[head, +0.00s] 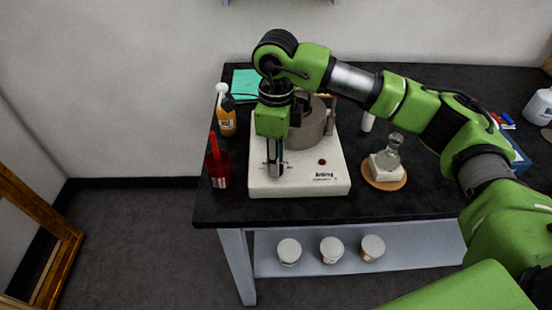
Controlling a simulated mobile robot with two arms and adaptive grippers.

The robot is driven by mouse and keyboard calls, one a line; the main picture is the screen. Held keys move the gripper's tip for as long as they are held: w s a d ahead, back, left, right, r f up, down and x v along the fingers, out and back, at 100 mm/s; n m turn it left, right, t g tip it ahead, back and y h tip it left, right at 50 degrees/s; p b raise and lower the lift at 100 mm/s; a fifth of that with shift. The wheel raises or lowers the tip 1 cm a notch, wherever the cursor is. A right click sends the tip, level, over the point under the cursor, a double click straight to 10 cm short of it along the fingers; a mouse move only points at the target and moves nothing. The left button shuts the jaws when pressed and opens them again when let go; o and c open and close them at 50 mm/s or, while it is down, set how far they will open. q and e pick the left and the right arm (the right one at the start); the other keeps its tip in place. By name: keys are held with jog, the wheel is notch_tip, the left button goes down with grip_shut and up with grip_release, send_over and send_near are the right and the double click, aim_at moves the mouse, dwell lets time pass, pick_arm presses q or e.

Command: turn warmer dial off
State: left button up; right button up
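The warmer (258,186) is a white box with dark lettering on its front and a grey round vessel (312,128) on top. A small red light or button (322,161) shows on its front panel. My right gripper (275,172) points down over the left part of that front panel. Its fingertips are at or just above the panel. The gripper covers the spot beneath it, so I cannot make out the dial or whether the fingers touch it. The finger gap is too small to read. My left gripper is not in view.
A red cup (218,172) and an orange bottle (227,122) stand left of the warmer. A glass flask (388,154) on a white block and round cork mat (384,181) stands to the right. Several white-lidded jars (331,250) sit on the lower shelf. The black tabletop (330,208) is clear in front.

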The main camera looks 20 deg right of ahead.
notch_tip(320, 180, up, 12)
dwell(0.6)
jog(key=shift+f, duration=0.1)
dwell(0.4)
